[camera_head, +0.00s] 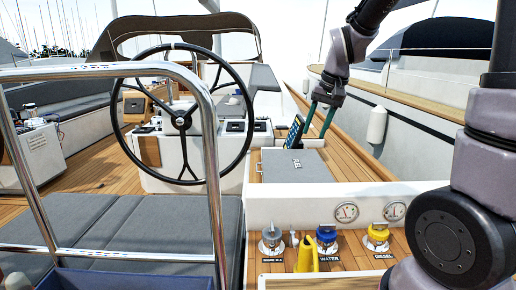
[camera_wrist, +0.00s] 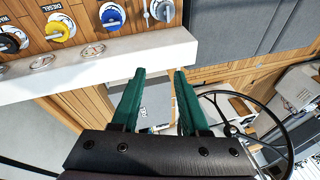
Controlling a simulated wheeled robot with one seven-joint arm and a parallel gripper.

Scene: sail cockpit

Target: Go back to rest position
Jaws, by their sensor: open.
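My gripper (camera_head: 316,122) hangs from my arm at the upper right of centre in the head view. It is above the cockpit side, right of the steering wheel (camera_head: 182,120) and beyond the grey hatch lid (camera_head: 292,166). In the wrist view my gripper (camera_wrist: 160,74) shows two teal fingers spread apart with a clear gap and nothing between them.
A grey cap (camera_head: 271,238), a blue water cap (camera_head: 326,236) and a yellow diesel cap (camera_head: 377,236) sit on the near wooden panel, with a yellow object (camera_head: 307,256) standing among them. Two gauges (camera_head: 346,212) are behind. A chrome rail (camera_head: 212,150) crosses the left foreground.

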